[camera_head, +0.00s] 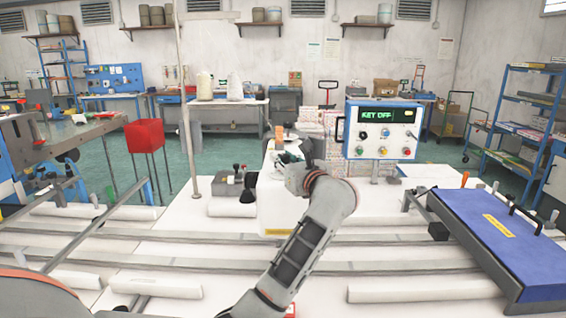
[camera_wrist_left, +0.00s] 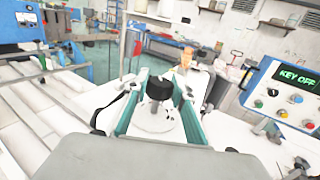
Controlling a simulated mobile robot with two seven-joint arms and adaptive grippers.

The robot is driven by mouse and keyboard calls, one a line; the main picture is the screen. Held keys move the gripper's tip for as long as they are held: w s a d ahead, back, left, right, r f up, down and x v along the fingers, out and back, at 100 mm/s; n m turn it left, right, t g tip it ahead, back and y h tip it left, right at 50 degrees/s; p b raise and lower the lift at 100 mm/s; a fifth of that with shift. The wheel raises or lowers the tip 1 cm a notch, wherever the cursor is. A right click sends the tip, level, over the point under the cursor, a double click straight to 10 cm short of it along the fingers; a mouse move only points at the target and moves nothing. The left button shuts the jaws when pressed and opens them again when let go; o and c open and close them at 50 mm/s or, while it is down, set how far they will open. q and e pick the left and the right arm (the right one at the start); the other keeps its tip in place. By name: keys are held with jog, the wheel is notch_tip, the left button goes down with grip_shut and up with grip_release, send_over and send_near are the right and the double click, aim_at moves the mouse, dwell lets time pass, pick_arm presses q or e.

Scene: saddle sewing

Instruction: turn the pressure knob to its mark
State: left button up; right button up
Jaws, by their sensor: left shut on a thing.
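The black pressure knob (camera_wrist_left: 160,88) stands on a round white plate (camera_wrist_left: 152,122) with small dark marks, in the left wrist view. My left gripper (camera_wrist_left: 163,84) has its teal fingers on either side of the knob and is shut on it. I cannot tell which mark the knob points at. My right gripper is in neither view.
A control box (camera_head: 382,130) reading "KEY OFF" stands right of the gripper. A grey tray with dark knobs (camera_head: 227,186) is left of the housing. A blue-topped bench unit (camera_head: 497,235) is at the right. An orange-tipped part (camera_wrist_left: 186,57) rises just beyond the knob.

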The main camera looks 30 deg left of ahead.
pick_arm(q)
jog(key=n+g, duration=0.1)
jog(key=g+y+b, duration=0.1)
jog(key=shift+w+d+f+n+g, duration=0.1)
jog(key=shift+d+f+n+g, duration=0.05)
jog(key=shift+f+n+g, duration=0.2)
jog(key=shift+r+n+g+y+b, duration=0.1)
jog(key=shift+n+g+y+b, duration=0.35)
jog(key=shift+g, duration=0.1)
jog(key=n+g+b, duration=0.1)
jog(key=g+b, duration=0.1)
jog(key=n+g+b, duration=0.2)
jog(key=g+b, duration=0.1)
jog(key=n+g+y+b, duration=0.1)
jog(key=g+b, duration=0.1)
jog(key=shift+f+n+b, duration=0.3)
jog(key=shift+n+b, duration=0.1)
jog(key=shift+g+b, duration=0.7)
jog(key=shift+b, duration=0.15)
jog(key=shift+r+n+g+h+b, duration=0.1)
jog(key=shift+n+g+h+b, duration=0.25)
jog(key=shift+n+b, duration=0.4)
jog(key=shift+r+g+b, duration=0.15)
jog(key=shift+g+b, duration=0.1)
jog(key=shift+b, duration=0.1)
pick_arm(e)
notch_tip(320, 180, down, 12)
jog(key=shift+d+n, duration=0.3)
pick_arm(q)
jog(key=shift+r, duration=0.1)
